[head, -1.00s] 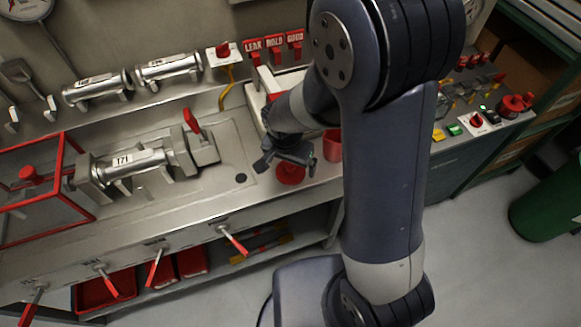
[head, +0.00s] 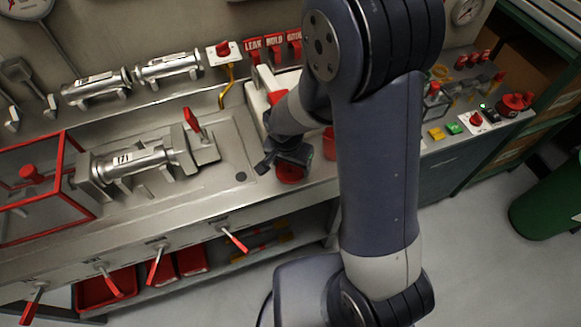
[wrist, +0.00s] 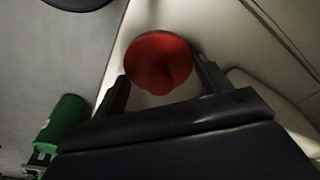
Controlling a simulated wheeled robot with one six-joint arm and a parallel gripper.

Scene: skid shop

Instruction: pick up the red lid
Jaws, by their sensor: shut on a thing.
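The red lid (head: 290,174) is at the front edge of the steel bench, partly hidden under my gripper (head: 279,166). In the wrist view the lid (wrist: 158,47) is a round red disc with a knob, and the knob lies between the two fingers of my gripper (wrist: 161,80). My gripper is shut on the lid. Whether the lid touches the bench top cannot be told.
A red cup (head: 329,144) stands just right of the gripper, partly behind my arm. A steel cylinder labelled 171 (head: 135,163) sits in a fixture to the left. Red-handled levers (head: 234,240) stick out from the bench front. A green bin (head: 548,207) stands at the right.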

